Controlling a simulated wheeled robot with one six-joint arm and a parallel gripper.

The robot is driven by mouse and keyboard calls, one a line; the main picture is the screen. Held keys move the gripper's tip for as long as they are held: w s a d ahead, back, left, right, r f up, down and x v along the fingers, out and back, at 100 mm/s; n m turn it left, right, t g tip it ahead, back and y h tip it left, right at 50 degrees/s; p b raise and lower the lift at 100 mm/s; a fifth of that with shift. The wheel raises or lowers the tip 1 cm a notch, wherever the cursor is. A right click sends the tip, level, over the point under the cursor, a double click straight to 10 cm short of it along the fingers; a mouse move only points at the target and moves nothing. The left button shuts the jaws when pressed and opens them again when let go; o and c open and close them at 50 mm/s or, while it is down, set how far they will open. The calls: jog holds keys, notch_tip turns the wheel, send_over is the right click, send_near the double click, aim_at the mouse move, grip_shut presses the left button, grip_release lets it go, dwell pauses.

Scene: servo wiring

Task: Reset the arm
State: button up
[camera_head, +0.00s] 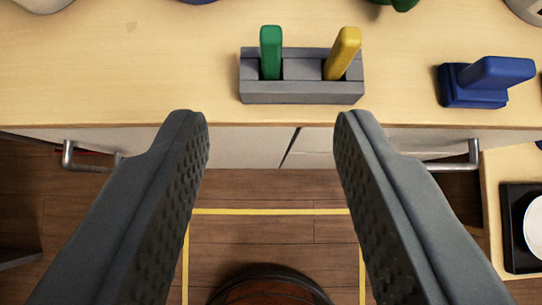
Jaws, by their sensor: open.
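My gripper (271,125) is open, with its two dark grey fingers reaching up from the lower left and lower right. Nothing is between the fingertips. Beyond them, on the wooden counter, stands a grey block (300,97) with a green lever (271,52) at its left and a yellow lever (342,54) at its right. The green lever looks upright and the yellow one tilts to the right. My gripper appears apart from the block. No part of the arm behind the fingers can be made out clearly.
A blue block with a slanted handle (488,80) stands on the counter (170,70) at right. Cabinet doors with metal handles (452,163) lie below its edge. Yellow lines (270,211) mark the wooden floor. A round dark object (268,285) shows at bottom. A side surface holds a black tray (514,259).

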dwell(0.4)
jog(key=s+r+t, duration=0.2)
jog(key=s+r, duration=0.1)
jog(key=s, duration=0.5)
jog(key=s+r+t, duration=0.3)
jog(key=s+r, duration=0.1)
jog(key=s, duration=0.5)
jog(key=s+r+t, duration=0.3)
jog(key=s+r, duration=0.1)
jog(key=s, duration=0.5)
jog(key=shift+s, duration=0.2)
